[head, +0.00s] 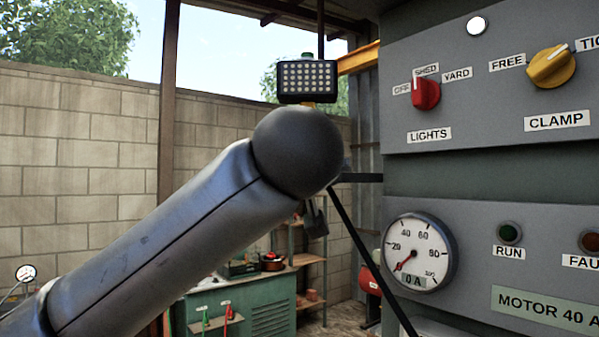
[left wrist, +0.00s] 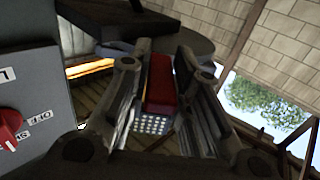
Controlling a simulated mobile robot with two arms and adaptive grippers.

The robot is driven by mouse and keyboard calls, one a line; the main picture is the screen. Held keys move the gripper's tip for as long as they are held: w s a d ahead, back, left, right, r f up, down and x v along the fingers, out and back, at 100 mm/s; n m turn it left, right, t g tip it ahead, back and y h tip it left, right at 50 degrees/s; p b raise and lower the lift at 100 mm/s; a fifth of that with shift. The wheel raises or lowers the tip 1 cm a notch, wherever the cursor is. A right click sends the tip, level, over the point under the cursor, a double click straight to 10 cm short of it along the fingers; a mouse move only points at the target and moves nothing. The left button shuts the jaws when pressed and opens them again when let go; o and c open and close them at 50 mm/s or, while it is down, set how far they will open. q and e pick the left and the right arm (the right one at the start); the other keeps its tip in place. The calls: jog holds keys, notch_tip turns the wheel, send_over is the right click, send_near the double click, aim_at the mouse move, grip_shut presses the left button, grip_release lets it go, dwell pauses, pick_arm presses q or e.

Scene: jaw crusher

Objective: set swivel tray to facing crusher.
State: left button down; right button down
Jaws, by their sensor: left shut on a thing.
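In the left wrist view, my left gripper (left wrist: 178,92) has its two fingers on either side of a red block-like piece (left wrist: 159,82), shut on it. I cannot tell whether this piece is the swivel tray's handle. A dark flat slab with a rounded edge (left wrist: 190,36) lies just beyond the fingertips; I cannot tell whether it is the tray. In the head view, my left arm crosses from the lower left and its round joint hides what is behind it. The left fingers do not show there. My right gripper is in neither view, and the crusher cannot be made out.
A grey control panel (head: 480,190) fills the right side, with a red lights knob (head: 425,92), a yellow clamp knob (head: 551,66) and a gauge (head: 417,253). A lamp (head: 307,80) shows above my arm. A green cabinet (head: 245,310) stands behind, before a block wall (head: 75,155).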

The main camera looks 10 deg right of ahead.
pick_arm(q)
jog(key=shift+s+d+f+n+y, duration=0.1)
jog(key=shift+s+d+n+y, duration=0.05)
jog(key=shift+d+n+y, duration=0.45)
jog(key=shift+y, duration=0.3)
jog(key=c, duration=1.3)
grip_release()
jog(key=shift+d, duration=0.1)
jog(key=s, duration=0.4)
jog(key=s+a, duration=0.1)
jog(key=s, duration=0.2)
jog(key=s+a, duration=0.1)
jog(key=s, duration=0.3)
jog(key=shift+s+a, duration=0.15)
jog(key=shift+s, duration=0.2)
